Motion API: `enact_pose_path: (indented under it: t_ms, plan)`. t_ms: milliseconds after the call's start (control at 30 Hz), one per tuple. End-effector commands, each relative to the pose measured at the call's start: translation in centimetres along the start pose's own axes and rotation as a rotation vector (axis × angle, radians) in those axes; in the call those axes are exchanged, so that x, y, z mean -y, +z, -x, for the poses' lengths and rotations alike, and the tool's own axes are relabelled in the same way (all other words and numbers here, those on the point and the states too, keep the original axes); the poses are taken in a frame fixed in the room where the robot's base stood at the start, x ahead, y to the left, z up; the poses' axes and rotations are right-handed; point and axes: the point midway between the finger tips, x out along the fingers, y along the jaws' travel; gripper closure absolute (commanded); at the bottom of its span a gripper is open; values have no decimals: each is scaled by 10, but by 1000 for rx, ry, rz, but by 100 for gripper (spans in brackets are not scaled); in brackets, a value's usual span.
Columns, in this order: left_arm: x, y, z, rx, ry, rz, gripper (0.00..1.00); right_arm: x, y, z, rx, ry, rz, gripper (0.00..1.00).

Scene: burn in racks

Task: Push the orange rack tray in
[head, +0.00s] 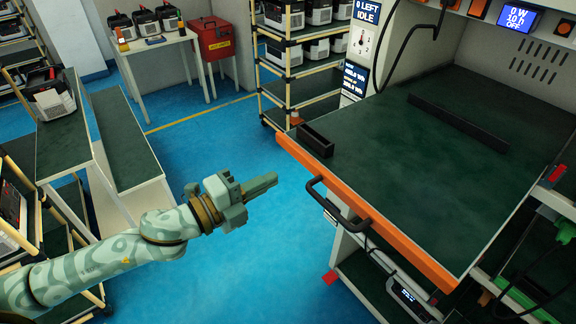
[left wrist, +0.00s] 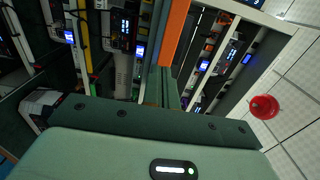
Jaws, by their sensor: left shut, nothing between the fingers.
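The rack tray (head: 420,140) has a dark green surface and an orange front edge (head: 366,208), and it sticks out from the rack on the right in the head view. A black handle (head: 335,203) is on its front edge. My left gripper (head: 272,181) is shut and empty, left of the orange edge and apart from it in the head view. My right gripper is in neither view.
A small black box (head: 315,140) stands on the tray's left corner, and a long black bar (head: 457,123) lies across it. A shelf cart (head: 290,75), a white table (head: 150,42) and a green bench (head: 62,135) stand around. Blue floor (head: 215,140) is clear between them.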

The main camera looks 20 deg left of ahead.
Motion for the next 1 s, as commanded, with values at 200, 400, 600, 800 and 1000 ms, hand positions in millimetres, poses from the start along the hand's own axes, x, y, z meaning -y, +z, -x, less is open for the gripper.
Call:
enact_pose_path:
  t_ms: [200,400,600,800,1000]
  plan:
    - [3,0,-39,0,-2,-1,100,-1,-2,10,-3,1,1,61]
    - [0,0,-55,0,1,1,100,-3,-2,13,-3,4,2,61]
    - [-1,0,-57,1,2,1,100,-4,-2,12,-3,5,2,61]
    - [-1,0,-57,1,1,1,100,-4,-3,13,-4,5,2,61]
    - [1,0,-70,1,0,2,100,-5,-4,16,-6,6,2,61]
